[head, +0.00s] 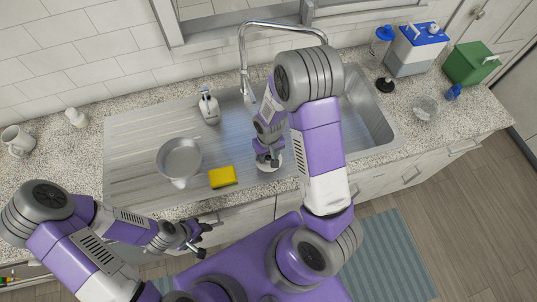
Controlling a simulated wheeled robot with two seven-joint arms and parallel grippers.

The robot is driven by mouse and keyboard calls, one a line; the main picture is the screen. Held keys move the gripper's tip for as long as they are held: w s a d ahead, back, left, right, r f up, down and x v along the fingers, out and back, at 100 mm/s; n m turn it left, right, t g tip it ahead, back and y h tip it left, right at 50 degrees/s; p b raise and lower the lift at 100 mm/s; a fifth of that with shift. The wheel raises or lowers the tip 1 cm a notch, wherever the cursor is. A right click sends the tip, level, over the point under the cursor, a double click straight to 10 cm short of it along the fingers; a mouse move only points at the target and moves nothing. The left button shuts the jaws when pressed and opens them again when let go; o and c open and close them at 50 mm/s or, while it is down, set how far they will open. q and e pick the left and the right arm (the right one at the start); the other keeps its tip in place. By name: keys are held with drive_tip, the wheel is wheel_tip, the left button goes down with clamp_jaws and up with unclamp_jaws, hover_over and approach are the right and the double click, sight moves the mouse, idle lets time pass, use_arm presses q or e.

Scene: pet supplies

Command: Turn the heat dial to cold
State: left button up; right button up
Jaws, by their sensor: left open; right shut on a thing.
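My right gripper (269,160) points down at the front of the sink area, shut on a small white round thing (270,167). The fingers cover much of this thing, and I cannot tell whether it is the heat dial. No dial marking or pointer can be read. My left gripper (200,239) is open and empty, low in front of the counter's front edge.
A metal pan (179,158), a yellow sponge (223,177) and a soap bottle (209,107) stand left of my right gripper. The tall faucet (243,60) rises behind. A blue-topped box (413,52) and green box (470,64) stand at the back right.

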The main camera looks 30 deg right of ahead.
sight(269, 156)
drive_tip(key=shift+s+n, duration=0.1)
drive_tip(key=shift+n, duration=0.7)
drive_tip(key=o, duration=1.1)
drive_tip(key=shift+c, duration=0.2)
drive_tip(key=shift+r, duration=0.35)
wheel_tip(269, 156, up, 7)
drive_tip(key=shift+f, duration=0.1)
